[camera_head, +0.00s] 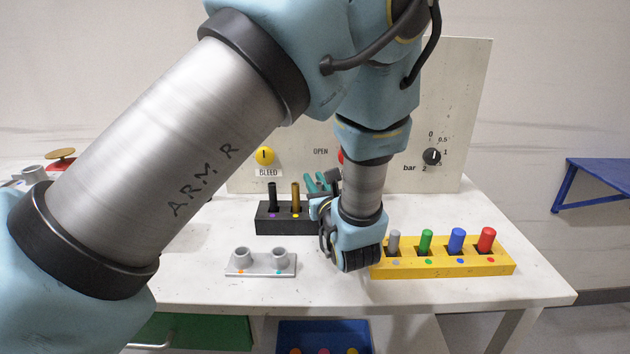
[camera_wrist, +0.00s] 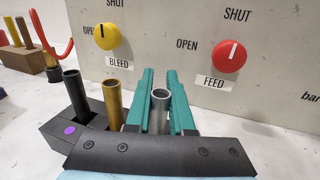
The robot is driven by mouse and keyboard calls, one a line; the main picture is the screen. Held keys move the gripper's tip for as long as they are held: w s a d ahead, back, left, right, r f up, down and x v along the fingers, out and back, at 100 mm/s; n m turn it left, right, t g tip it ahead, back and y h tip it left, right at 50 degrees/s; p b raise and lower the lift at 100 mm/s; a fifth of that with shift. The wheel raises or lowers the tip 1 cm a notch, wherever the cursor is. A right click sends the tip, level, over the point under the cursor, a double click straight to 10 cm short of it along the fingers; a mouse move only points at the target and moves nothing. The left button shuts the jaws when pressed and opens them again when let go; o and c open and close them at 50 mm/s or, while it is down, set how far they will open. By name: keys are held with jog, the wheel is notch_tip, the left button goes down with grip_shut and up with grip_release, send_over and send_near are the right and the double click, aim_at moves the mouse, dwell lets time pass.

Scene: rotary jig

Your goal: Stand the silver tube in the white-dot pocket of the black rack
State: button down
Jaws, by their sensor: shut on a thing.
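My gripper (camera_wrist: 160,80), with teal fingers, is shut on a silver tube (camera_wrist: 161,98), whose open top shows between them in the wrist view. In the head view my gripper (camera_head: 318,182) is at the right part of the black rack (camera_head: 268,226), and my wrist hides the held tube. The rack holds a black tube (camera_head: 272,194) beside a purple dot and a brass tube (camera_head: 295,196) beside a yellow dot. The rack's right part and any white dot are hidden, so I cannot tell whether the held tube is inside a pocket.
A yellow rack (camera_head: 448,268) with grey, green, blue and red pegs stands at the right. A grey plate (camera_head: 262,270) with two sockets lies in front. An upright panel with yellow (camera_wrist: 107,36) and red (camera_wrist: 229,56) knobs stands behind. The table's front left is clear.

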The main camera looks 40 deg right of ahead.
jog(key=c, duration=0.8)
grip_release()
jog(key=shift+f, duration=0.15)
jog(key=shift+r, duration=0.3)
jog(key=b+v, duration=0.2)
jog(key=v, duration=1)
jog(key=shift+f, duration=0.15)
